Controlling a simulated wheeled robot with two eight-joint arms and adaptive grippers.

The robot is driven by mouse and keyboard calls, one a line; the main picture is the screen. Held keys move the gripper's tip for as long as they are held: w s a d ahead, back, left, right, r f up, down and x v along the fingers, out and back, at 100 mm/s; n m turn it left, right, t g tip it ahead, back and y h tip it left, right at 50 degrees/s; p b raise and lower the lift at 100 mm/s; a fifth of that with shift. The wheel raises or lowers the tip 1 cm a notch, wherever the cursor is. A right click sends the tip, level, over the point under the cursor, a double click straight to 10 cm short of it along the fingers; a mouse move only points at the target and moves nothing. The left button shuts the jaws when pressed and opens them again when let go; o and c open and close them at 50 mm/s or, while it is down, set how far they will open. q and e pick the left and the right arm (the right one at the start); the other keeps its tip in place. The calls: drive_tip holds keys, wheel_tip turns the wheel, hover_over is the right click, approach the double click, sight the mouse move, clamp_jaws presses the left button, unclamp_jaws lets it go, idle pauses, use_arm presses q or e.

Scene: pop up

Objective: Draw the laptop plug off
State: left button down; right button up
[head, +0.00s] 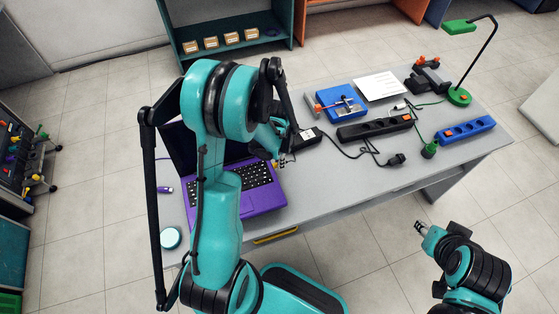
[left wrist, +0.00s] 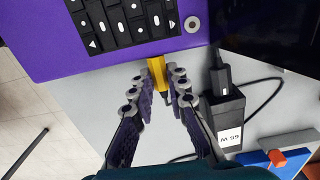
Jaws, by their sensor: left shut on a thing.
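The purple laptop (head: 262,197) lies open on the grey table, partly hidden by my left arm. Its keyboard corner (left wrist: 60,55) shows at the top left of the left wrist view. A yellow plug (left wrist: 156,68) with a dark cable end sits at the laptop's side edge. My left gripper (left wrist: 158,82) is shut on this plug, with a finger on each side. The plug's tip meets the laptop edge; I cannot tell whether it is inside the port. In the head view my left gripper (head: 277,160) is beside the laptop. My right gripper (head: 424,230) is off the table's front, its jaws unclear.
A black 65 W adapter (left wrist: 224,115) lies just right of my left gripper. Farther right are a blue device (head: 341,103), a black power strip (head: 375,128), a loose black plug (head: 396,160), a blue strip (head: 466,129) and a green lamp (head: 459,97). The front right tabletop is mostly clear.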

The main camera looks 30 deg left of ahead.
use_arm(q)
drive_tip(key=shift+w+d+r, duration=0.1)
drive_tip(key=shift+w+d, duration=0.1)
drive_tip(key=shift+w, duration=0.1)
drive_tip(key=shift+w+d+b, duration=0.3)
drive_tip(key=shift+w+d, duration=1.25)
drive_tip(key=shift+w, duration=0.2)
